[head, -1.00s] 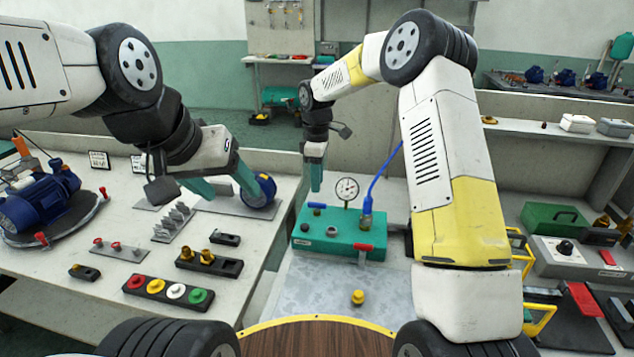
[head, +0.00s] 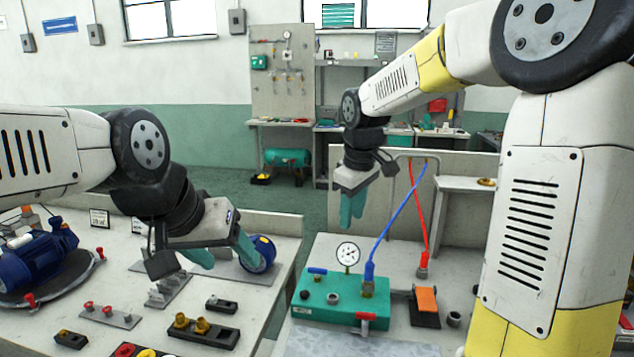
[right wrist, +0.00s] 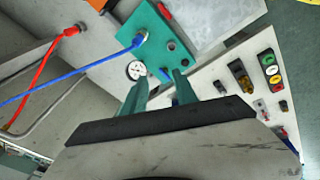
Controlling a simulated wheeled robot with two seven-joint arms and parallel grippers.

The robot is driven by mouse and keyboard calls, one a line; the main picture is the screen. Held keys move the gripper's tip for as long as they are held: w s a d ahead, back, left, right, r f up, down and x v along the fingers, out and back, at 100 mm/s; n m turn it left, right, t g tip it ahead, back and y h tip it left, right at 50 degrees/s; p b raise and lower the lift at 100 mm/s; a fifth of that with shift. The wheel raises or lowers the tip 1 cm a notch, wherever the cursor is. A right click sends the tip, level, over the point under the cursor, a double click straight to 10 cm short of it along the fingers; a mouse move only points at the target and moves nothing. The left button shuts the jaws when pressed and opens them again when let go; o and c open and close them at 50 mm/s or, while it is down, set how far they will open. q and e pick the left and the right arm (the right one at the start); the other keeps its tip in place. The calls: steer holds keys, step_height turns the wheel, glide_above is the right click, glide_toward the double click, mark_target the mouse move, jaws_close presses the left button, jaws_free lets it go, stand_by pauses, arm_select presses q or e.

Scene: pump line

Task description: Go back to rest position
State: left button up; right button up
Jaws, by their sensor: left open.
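My left gripper (head: 222,260) is open, its two teal fingers apart, low over the left bench. Its right finger is close to a blue round part with a yellow centre (head: 262,252); I cannot tell whether they touch. My right gripper (head: 349,220) hangs fingers down, above and behind the teal box. In the right wrist view its teal fingers are apart with nothing gripped between them (right wrist: 161,76). The right arm's large links cover the right side of the head view.
The teal box (head: 330,312) carries a gauge (head: 347,254) and a blue hose (head: 395,222). A red hose (head: 417,195) rises beside it. A blue pump (head: 28,262) stands at left. A black block with brass fittings (head: 198,332) lies in front of my left gripper. A gap separates the benches.

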steer(key=s+d+r+m+t+y, duration=0.1)
steer(key=s+d+m+t, duration=0.1)
steer(key=s, duration=0.8)
steer(key=s+d+r+m+t, duration=0.1)
steer(key=s+d+r+m, duration=0.1)
steer(key=s+d+m, duration=0.2)
steer(key=s+m, duration=0.3)
steer(key=s, duration=0.4)
steer(key=shift+s+d+t+y, duration=0.15)
steer(key=shift+t+y, duration=0.25)
